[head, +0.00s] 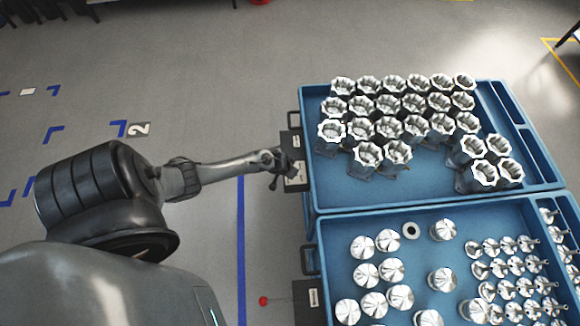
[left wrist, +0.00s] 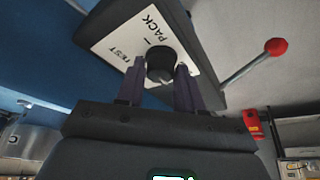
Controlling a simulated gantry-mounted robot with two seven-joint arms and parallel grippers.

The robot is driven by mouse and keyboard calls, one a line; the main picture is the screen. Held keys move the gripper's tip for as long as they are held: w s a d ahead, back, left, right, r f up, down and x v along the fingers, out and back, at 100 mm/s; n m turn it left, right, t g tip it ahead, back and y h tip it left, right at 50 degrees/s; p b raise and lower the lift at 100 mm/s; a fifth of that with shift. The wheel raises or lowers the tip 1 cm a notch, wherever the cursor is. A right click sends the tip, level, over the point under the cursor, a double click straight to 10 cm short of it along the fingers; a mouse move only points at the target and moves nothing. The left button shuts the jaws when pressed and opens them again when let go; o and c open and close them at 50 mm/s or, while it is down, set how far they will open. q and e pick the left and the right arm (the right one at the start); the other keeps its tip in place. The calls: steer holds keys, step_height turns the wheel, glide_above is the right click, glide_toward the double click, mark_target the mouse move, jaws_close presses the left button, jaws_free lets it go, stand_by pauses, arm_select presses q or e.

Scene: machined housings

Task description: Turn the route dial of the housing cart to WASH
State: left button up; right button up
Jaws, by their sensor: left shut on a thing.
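The housing cart (head: 430,178) is the upper blue cart in the head view, holding rows of silver machined housings (head: 388,105). A dark box with a pale label plate (head: 296,180) is on its left side. In the left wrist view the white plate (left wrist: 115,42) reads PACK and TEST; I see no WASH label. The round black route dial (left wrist: 160,64) sits on this plate. My left gripper (head: 281,168) is at the box, its two fingers shut on the dial from both sides. The dial's pointer cannot be made out. My right gripper is not in view.
A lever with a red ball end (left wrist: 276,46) sticks out beside the plate. A second blue cart (head: 335,238) with silver parts adjoins below, with its own box (head: 308,298) and red-ended lever (head: 264,300). The floor to the left is mostly clear.

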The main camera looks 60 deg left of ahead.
arm_select(q)
steer(key=o, duration=1)
steer(key=shift+r, duration=0.1)
steer(key=shift+s+d+r+p, duration=0.1)
steer(key=shift+s+r+p, duration=0.1)
steer(key=shift+r+p, duration=0.3)
steer(key=p+v, duration=0.1)
steer(key=v, duration=0.8)
steer(key=shift+s+r+p, duration=0.15)
steer(key=shift+r+p, duration=0.1)
steer(key=shift+p, duration=0.1)
